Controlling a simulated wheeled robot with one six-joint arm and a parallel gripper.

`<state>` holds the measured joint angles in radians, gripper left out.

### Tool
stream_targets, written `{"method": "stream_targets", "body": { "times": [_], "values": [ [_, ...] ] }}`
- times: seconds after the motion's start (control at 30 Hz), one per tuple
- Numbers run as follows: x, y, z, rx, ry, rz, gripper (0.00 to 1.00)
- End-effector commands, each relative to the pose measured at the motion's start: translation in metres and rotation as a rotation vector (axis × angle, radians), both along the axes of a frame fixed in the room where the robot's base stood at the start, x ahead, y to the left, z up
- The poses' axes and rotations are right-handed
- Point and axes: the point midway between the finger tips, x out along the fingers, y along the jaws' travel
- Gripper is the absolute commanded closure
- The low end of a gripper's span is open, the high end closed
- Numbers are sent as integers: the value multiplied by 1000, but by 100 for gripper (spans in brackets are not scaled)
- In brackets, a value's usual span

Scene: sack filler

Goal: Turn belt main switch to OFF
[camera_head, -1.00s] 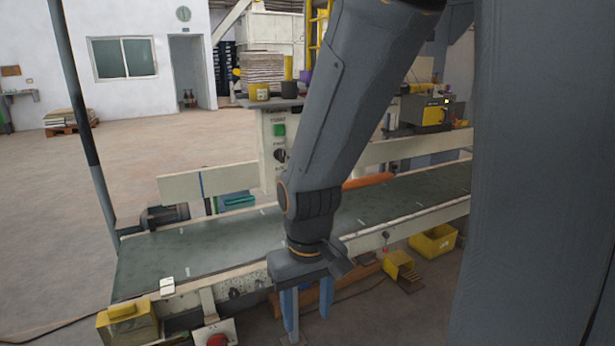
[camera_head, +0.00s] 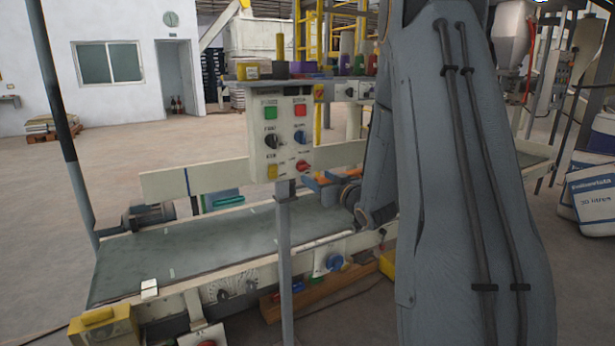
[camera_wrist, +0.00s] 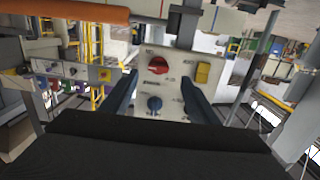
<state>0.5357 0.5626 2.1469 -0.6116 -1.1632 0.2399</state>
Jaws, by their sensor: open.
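A cream control panel (camera_head: 281,165) on a grey post carries buttons and knobs. Its red rotary knob (camera_head: 303,166) is at the lower right, with a blue knob (camera_head: 300,137) above, a black knob (camera_head: 272,141) at left and a yellow button (camera_head: 272,172) at lower left. The labels are too small to read, so I cannot tell which is the belt main switch. My gripper (camera_head: 318,183) is beside the panel's lower right. In the wrist view, its blue fingers (camera_wrist: 159,80) are open and empty, pointing at the panel, which appears upside down; the red knob (camera_wrist: 158,65) lies between their tips.
The conveyor belt (camera_head: 200,248) runs behind and below the panel. Another blue knob (camera_head: 335,262) is on its side frame. A shelf with containers (camera_head: 300,68) stands above the panel. White sacks (camera_head: 590,195) are at right; open floor (camera_head: 120,165) is at left.

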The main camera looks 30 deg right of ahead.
Motion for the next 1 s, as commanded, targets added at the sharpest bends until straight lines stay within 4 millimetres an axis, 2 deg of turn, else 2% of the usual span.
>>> {"method": "stream_targets", "body": {
  "times": [0.17, 0.6, 0.77, 1.0],
  "values": [
    [7, -5, 4, 5, -47, 16, 45],
    [68, -2, 4, 4, -46, 15, 45],
    [77, -2, 4, 5, -45, 14, 45],
    [79, -2, 4, 5, -45, 14, 45]
  ]
}}
